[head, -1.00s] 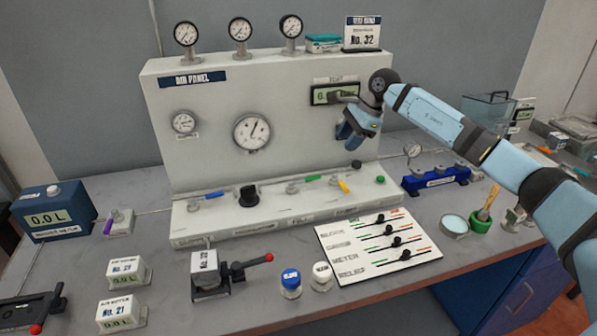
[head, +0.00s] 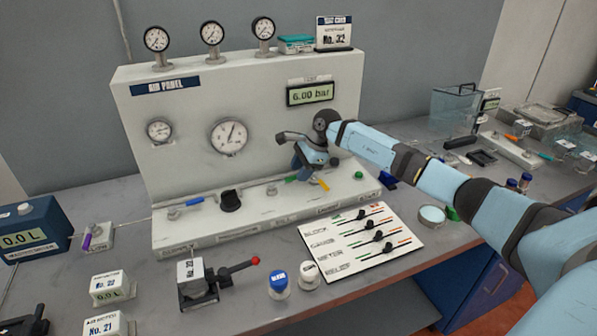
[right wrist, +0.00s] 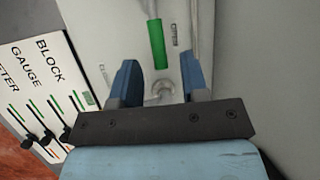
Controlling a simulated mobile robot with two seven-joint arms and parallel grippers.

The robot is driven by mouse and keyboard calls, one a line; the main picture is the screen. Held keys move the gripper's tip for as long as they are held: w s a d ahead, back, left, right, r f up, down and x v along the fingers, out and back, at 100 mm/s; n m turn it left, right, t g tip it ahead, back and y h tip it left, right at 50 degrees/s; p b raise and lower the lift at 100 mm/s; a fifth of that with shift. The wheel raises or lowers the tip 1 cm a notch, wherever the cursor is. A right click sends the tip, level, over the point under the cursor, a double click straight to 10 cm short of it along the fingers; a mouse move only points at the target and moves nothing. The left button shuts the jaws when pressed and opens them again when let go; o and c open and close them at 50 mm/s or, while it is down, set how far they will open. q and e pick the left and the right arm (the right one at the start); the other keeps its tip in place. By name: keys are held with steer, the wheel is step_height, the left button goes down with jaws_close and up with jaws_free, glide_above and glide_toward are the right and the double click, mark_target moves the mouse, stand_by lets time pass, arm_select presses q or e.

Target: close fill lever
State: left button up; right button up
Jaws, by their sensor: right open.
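The air panel (head: 130,150) has a low ledge with a blue lever (head: 192,202), a green lever (head: 290,179) and a yellow lever (head: 321,184). I cannot read which one is the fill lever. My right gripper (head: 307,160) is open just above the green and yellow levers, partly hiding that part of the ledge. In the right wrist view the green lever (right wrist: 157,43) lies ahead between the two fingers, with a round metal fitting (right wrist: 162,91) nearer. Nothing is gripped, and contact is not visible. My left gripper is out of view.
A black knob (head: 231,200) stands between the blue and green levers. The panel display (head: 310,94) reads 6.00 bar. A white slider board (head: 340,255) lies in front of the ledge. A block with a red-tipped lever (head: 225,272) and two capped jars (head: 279,285) stand front centre.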

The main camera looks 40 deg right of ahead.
steer(key=shift+x, duration=0.75)
jaws_close()
